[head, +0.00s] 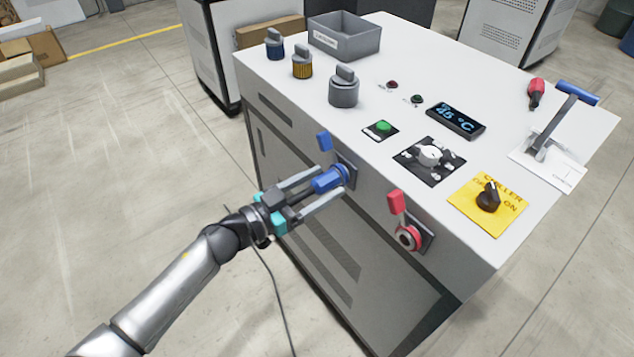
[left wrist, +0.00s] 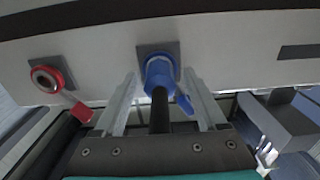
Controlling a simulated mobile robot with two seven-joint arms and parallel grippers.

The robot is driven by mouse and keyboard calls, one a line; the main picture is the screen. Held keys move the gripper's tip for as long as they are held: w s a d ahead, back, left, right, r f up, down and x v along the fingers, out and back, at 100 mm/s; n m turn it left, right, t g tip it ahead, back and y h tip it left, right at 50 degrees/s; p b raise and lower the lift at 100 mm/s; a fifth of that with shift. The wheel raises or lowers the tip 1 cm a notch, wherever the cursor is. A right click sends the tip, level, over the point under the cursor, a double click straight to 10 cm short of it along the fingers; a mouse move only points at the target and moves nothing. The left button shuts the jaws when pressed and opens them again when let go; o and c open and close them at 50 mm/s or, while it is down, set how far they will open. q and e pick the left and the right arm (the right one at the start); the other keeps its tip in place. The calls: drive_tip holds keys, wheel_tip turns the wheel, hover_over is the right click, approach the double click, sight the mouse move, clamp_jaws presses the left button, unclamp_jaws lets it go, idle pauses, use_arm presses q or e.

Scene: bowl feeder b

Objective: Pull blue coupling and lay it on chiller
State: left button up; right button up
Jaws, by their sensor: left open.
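The blue coupling (head: 328,181) sits at a port on the side of the chiller (head: 455,80), just below its top edge. A blue lever (head: 324,141) stands up beside the port. My left gripper (head: 331,183) is open, with one finger on each side of the coupling. In the left wrist view the blue coupling (left wrist: 159,70) shows between the finger ends, with a dark hose (left wrist: 160,110) running from it toward the palm. I cannot tell whether the fingers touch it. The right gripper is not in view.
A red port (head: 407,237) with a red lever (head: 396,201) is to the right on the same side. The chiller's top holds a grey bin (head: 344,42), several knobbed caps, a display (head: 456,120), switches and a blue-handled lever (head: 577,93). Clear top lies between them.

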sight(296, 198)
use_arm(q)
drive_tip(key=shift+s+d+r, duration=0.1)
drive_tip(key=shift+d+r, duration=0.15)
drive_tip(key=shift+d, duration=0.1)
clamp_jaws()
idle(0.5)
drive_tip(key=shift+s+a+f, duration=0.1)
drive_tip(key=shift+s+a, duration=0.1)
drive_tip(key=shift+a, duration=0.1)
drive_tip(key=shift+p+v, duration=1.1)
drive_tip(key=shift+v, duration=1.35)
drive_tip(key=shift+a+f, duration=0.15)
drive_tip(key=shift+a, duration=0.15)
drive_tip(key=shift+d, duration=0.1)
